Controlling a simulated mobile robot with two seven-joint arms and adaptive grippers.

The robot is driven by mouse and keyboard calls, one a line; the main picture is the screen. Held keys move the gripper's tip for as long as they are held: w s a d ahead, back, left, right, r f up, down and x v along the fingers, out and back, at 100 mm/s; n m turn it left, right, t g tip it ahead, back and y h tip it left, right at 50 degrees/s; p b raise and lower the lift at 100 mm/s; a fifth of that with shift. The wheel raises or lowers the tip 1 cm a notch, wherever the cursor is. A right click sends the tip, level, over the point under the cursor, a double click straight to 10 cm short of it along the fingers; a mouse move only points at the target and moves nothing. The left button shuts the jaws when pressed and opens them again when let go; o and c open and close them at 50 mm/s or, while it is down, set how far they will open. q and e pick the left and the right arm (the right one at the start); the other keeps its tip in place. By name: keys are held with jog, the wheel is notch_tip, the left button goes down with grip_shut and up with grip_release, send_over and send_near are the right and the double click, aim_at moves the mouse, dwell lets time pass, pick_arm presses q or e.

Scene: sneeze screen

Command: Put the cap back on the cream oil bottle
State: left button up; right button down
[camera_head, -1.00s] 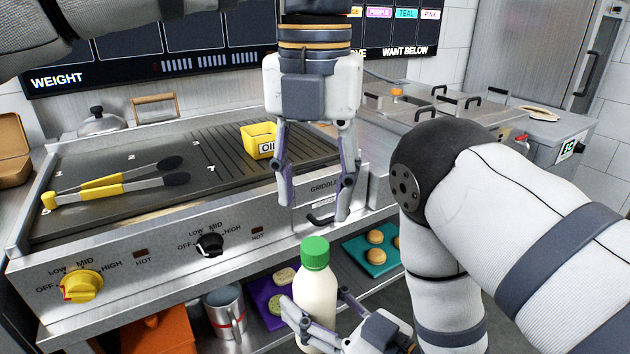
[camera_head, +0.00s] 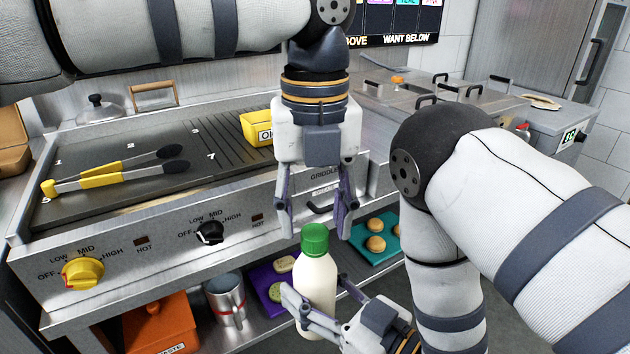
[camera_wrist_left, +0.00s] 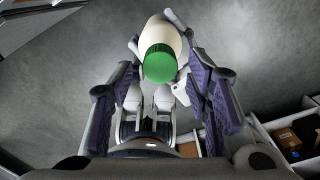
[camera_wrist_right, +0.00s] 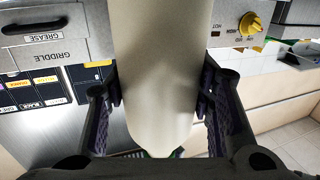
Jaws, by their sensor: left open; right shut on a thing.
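The cream oil bottle (camera_head: 317,285) stands nearly upright, held in front of the griddle. My right gripper (camera_head: 320,302) is shut on its body; the right wrist view shows the bottle (camera_wrist_right: 160,70) between the fingers. The green cap (camera_head: 314,238) sits on the bottle's top; whether it is screwed tight I cannot tell. My left gripper (camera_head: 316,228) is open and points down above the bottle, its fingertips at about cap height in the picture. In the left wrist view the cap (camera_wrist_left: 160,65) shows between the spread fingers, with a gap visible on the right.
The griddle (camera_head: 110,215) holds tongs (camera_head: 120,175) and a yellow oil container (camera_head: 257,127). On the shelf below are an orange waste bin (camera_head: 160,325), a metal mug (camera_head: 226,300), a purple tray (camera_head: 262,280) and a teal tray (camera_head: 372,253) with buns.

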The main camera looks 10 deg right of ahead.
pick_arm(q)
jog(key=shift+f, duration=1)
jog(key=shift+c, duration=0.4)
grip_shut()
jog(key=m, duration=1.4)
jog(key=shift+m, duration=0.4)
jog(key=m, duration=0.5)
jog(key=shift+m, duration=0.3)
